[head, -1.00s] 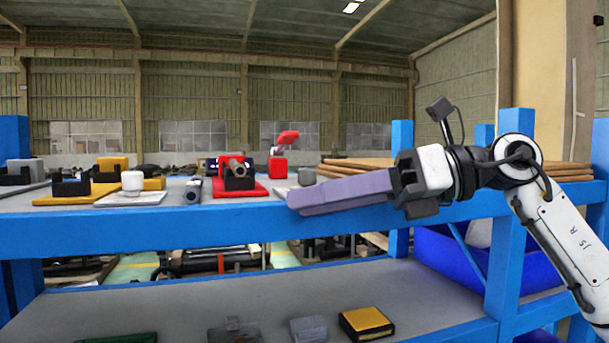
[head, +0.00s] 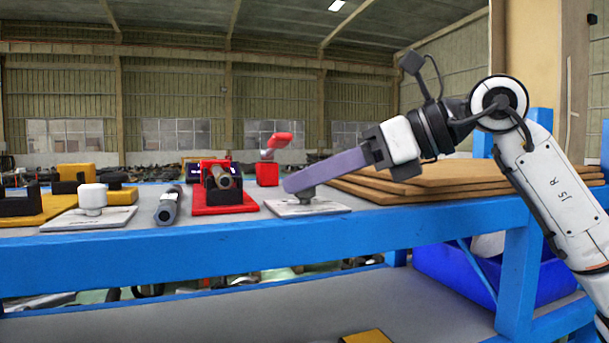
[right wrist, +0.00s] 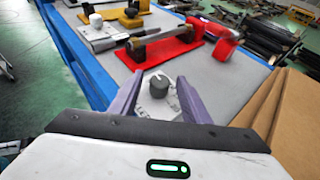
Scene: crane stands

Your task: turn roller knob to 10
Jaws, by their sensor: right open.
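A grey knob on a pale square plate (head: 325,208) stands near the shelf's front edge. In the right wrist view the knob (right wrist: 158,86) shows a pointed side, and the plate lies under it; any scale marks are too small to read. My right gripper (head: 296,186) slopes down to this knob from the right and partly hides it. In the right wrist view its purple fingers (right wrist: 158,80) are open, one on each side of the knob, with gaps visible. A white round knob (head: 92,198) stands on another pale plate at the left. My left gripper is out of view.
A red base with a roller (head: 223,180) and a grey cylinder (head: 168,206) stand left of the grey knob. A red block (head: 267,174) is behind it. Stacked brown boards (head: 440,180) lie close on the right. The blue shelf edge (head: 200,255) runs along the front.

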